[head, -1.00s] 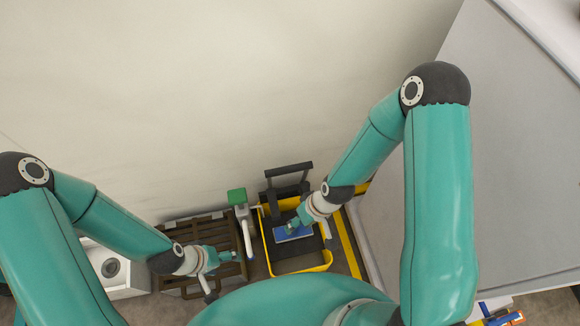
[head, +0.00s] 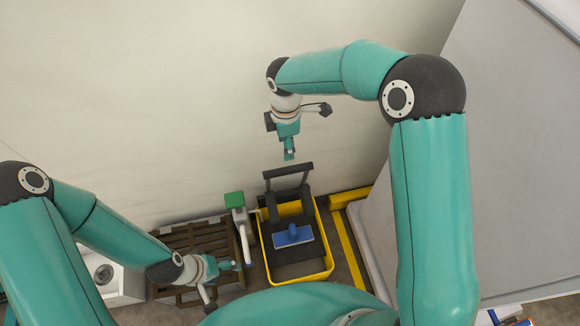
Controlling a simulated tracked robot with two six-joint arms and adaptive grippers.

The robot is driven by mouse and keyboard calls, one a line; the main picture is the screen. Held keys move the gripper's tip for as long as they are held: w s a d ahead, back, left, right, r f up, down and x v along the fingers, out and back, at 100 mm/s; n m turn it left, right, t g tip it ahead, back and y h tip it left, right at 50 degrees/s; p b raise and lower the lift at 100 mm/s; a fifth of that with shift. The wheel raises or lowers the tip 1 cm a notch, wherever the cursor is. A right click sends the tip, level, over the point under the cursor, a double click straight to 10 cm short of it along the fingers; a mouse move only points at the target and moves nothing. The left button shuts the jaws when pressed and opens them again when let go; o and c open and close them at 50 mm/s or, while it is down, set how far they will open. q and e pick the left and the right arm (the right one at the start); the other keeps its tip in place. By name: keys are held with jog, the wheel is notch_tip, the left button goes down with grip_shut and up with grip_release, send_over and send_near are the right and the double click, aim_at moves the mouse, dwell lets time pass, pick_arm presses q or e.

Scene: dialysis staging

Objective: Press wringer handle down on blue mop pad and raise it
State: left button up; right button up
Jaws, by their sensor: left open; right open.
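The blue mop pad (head: 294,239) lies on the dark wringer plate inside the yellow bucket (head: 328,262). A small darker blue upright part stands on its middle. The black wringer handle (head: 288,171) is a raised bar at the bucket's back, on two dark uprights. My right gripper (head: 289,155) is above and just behind the handle bar in the picture, pointing down, empty. It appears apart from the bar, though the height gap is hard to judge. My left gripper (head: 232,265) is empty, over the brown slatted crate, left of the bucket.
The brown slatted crate (head: 195,237) stands left of the bucket. A green-topped white bottle-like item (head: 236,204) stands between them. A white appliance (head: 112,277) is at lower left. A yellow floor stripe (head: 350,258) and a grey panel (head: 480,200) lie to the right. The wall is behind.

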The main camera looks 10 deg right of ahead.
aim_at(286, 168)
notch_tip(286, 168, down, 12)
jog(key=shift+w+f, duration=0.1)
dwell(0.4)
grip_shut()
